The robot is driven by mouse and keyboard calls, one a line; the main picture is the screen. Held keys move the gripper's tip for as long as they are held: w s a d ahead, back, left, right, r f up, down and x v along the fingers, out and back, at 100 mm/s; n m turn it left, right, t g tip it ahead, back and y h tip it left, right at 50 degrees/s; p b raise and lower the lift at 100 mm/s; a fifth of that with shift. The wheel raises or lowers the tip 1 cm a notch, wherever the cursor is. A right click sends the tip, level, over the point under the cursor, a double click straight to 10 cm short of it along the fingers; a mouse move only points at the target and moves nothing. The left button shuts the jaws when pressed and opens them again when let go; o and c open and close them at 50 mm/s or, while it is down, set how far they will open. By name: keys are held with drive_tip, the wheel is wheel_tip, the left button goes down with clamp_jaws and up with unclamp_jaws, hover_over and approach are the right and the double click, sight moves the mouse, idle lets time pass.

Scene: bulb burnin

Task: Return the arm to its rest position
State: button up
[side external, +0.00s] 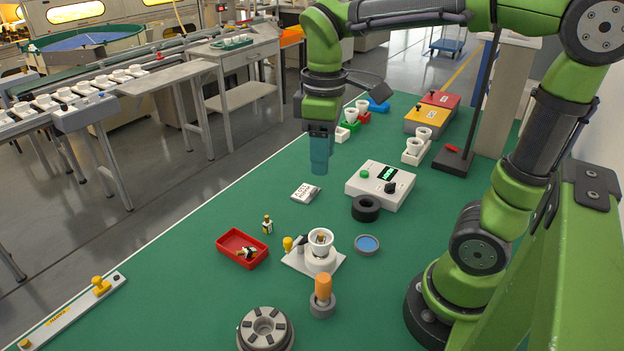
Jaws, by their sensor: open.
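My gripper (319,170) points straight down with its teal fingers above the green table (210,255). It is open, and nothing shows between its fingers. The two fingers overlap from this side, so the gap between them is hidden. A small white printed card (306,192) lies on the table below and to the left of the fingers. A white device with a green display (380,184) stands to the right of the gripper, apart from it.
A white fixture holding a cup (319,250), a red tray (241,250), an orange-topped peg (322,290) and a grey round fixture (266,329) stand at the front. White cups (352,115), red and yellow boxes (425,120) and a dark stand (455,160) are behind. The left middle is clear.

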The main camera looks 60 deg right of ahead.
drive_tip(key=s+m+t, duration=0.1)
drive_tip(key=m+t, duration=0.1)
drive_tip(key=s+a+m+t+y, duration=0.1)
drive_tip(key=m+t, duration=0.1)
drive_tip(key=m, duration=0.1)
drive_tip(key=s+m+t+y, duration=0.1)
drive_tip(key=s+m+t, duration=0.1)
drive_tip(key=m+t, duration=0.1)
drive_tip(key=shift+a+f, duration=0.4)
idle(1.1)
